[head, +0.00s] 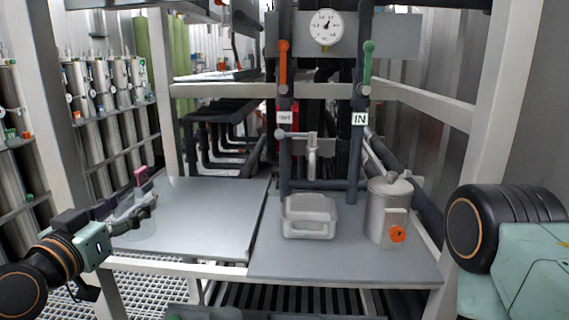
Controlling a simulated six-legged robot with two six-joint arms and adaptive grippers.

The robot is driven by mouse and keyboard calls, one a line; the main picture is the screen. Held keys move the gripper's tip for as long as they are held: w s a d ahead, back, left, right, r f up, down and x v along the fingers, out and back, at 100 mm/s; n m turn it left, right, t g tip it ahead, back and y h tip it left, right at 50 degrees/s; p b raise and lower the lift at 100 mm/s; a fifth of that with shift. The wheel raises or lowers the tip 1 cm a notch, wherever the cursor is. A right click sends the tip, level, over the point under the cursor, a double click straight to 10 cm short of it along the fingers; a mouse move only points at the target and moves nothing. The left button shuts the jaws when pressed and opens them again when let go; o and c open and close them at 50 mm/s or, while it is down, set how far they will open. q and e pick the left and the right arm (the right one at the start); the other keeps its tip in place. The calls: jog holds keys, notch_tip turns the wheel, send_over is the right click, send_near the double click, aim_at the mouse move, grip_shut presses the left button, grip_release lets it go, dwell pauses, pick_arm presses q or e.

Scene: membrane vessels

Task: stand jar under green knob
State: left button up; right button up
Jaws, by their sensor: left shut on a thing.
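The jar (136,228) looks like a clear, faint glass vessel, in the left of the head view. My left gripper (146,206) is shut on it, over the left end of the grey bench. The gripper partly covers the jar, and I cannot tell whether its base touches anything. The green knob (368,50) is a lever handle on the right dark pipe, above the "IN" label (360,118). My right gripper is out of view; only part of my right arm shows at the right edge.
Under the tap (312,150) sits a pale basin (310,228). A metal canister (378,218) with an orange knob (398,234) stands right of it, below the IN pipe. An orange lever (284,50) is on the left pipe. The left bench top (212,225) is clear. White frame posts flank the bench.

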pick_arm(q)
jog(key=s+d+f+m+h, duration=0.1)
jog(key=s+d+f+h, duration=0.1)
jog(key=f, duration=0.3)
jog(key=s+d+f+m+g+h, duration=0.1)
jog(key=s+d+f+h, duration=0.1)
jog(key=s+d+f, duration=0.2)
jog(key=s+d+f+m+g+h, duration=0.1)
jog(key=s+d+f+m+h, duration=0.1)
jog(key=s+f, duration=0.3)
notch_tip(320, 180, down, 4)
jog(key=shift+d+r, duration=0.25)
jog(key=shift+d, duration=0.45)
jog(key=shift+s, duration=0.1)
